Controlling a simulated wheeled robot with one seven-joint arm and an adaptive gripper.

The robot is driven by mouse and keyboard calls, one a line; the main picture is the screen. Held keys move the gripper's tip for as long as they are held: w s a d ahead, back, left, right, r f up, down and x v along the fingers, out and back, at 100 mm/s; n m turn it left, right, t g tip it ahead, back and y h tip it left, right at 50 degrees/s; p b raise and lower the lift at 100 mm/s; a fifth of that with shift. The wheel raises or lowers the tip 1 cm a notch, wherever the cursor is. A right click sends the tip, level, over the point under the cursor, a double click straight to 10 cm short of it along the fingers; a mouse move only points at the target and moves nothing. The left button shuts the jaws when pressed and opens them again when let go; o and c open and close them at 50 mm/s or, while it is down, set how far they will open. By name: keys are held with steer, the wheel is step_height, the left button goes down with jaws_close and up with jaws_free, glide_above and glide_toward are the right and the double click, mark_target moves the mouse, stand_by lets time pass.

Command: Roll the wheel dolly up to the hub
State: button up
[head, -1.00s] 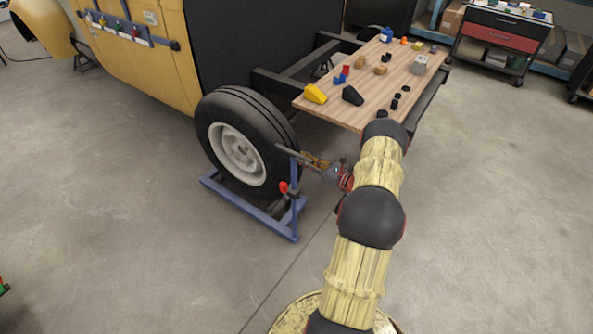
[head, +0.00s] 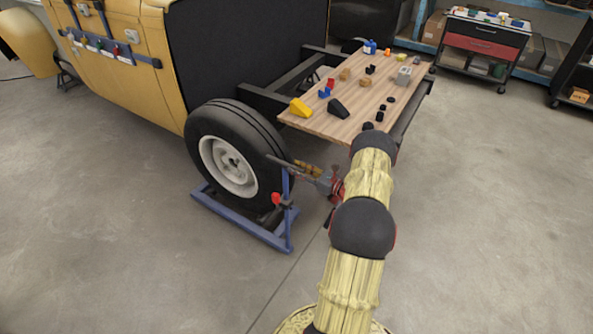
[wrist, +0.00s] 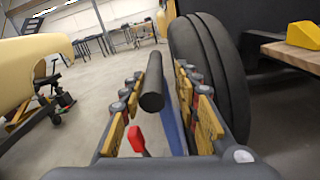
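The wheel dolly (head: 240,225) is a low blue frame on the floor with an upright post, a red-knobbed clamp (head: 277,199) and a dark bar handle (wrist: 152,95). It carries the black-tyred wheel (head: 229,165) with a pale rim, standing upright. The wheel is beside the yellow vehicle body at the left end of the dark chassis. The hub is hidden behind the wheel. My gripper (head: 306,169) is at the handle, right of the wheel. In the wrist view the bar lies between my spread fingers (wrist: 160,75), with gaps showing beside it.
A wooden table top (head: 355,95) with small blocks and parts lies over the chassis, behind my arm. The yellow vehicle body (head: 130,90) stands behind left. A drawer cart (head: 484,45) is at the back right. The floor in front and left is clear.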

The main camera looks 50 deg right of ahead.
steer(key=shift+o, duration=0.5)
steer(key=shift+s+a, duration=0.1)
steer(key=shift+a, duration=0.05)
steer(key=s+d, duration=0.1)
steer(key=s, duration=1)
steer(key=shift+s, duration=0.4)
